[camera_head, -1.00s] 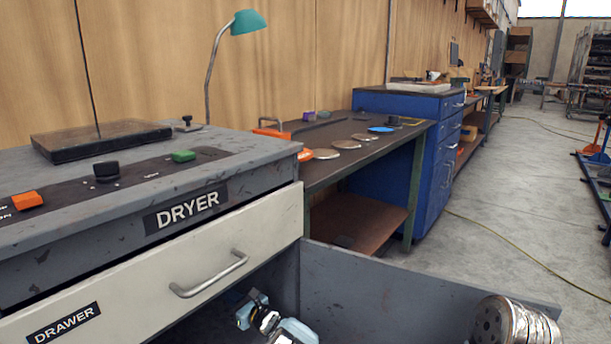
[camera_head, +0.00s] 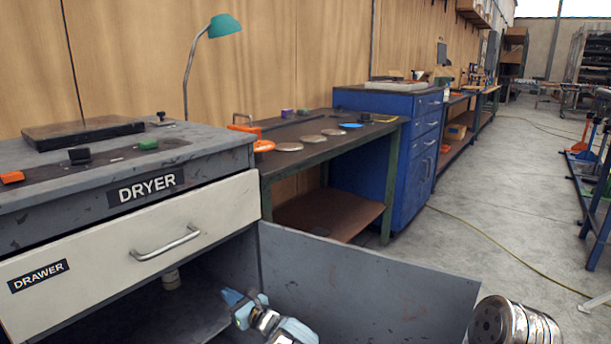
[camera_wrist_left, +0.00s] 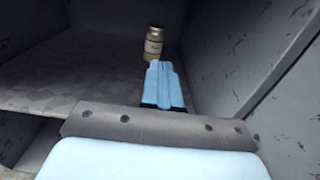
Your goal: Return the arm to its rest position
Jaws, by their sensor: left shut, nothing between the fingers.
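My left gripper (camera_head: 230,296) is low in the head view, in front of the open lower compartment of the grey dryer cabinet (camera_head: 225,158). Its light blue fingers also show in the left wrist view (camera_wrist_left: 165,68), shut with nothing between them. They point into the compartment. A small labelled jar (camera_head: 171,280) stands upright inside; in the left wrist view the jar (camera_wrist_left: 153,43) is beyond the fingertips, apart from them. My right gripper is not in view.
The open grey door (camera_head: 370,285) stands close to the right of my left arm. A closed white drawer (camera_head: 80,265) is above the compartment. A shiny flanged metal cylinder (camera_head: 515,322) is at the lower right; its support is hidden.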

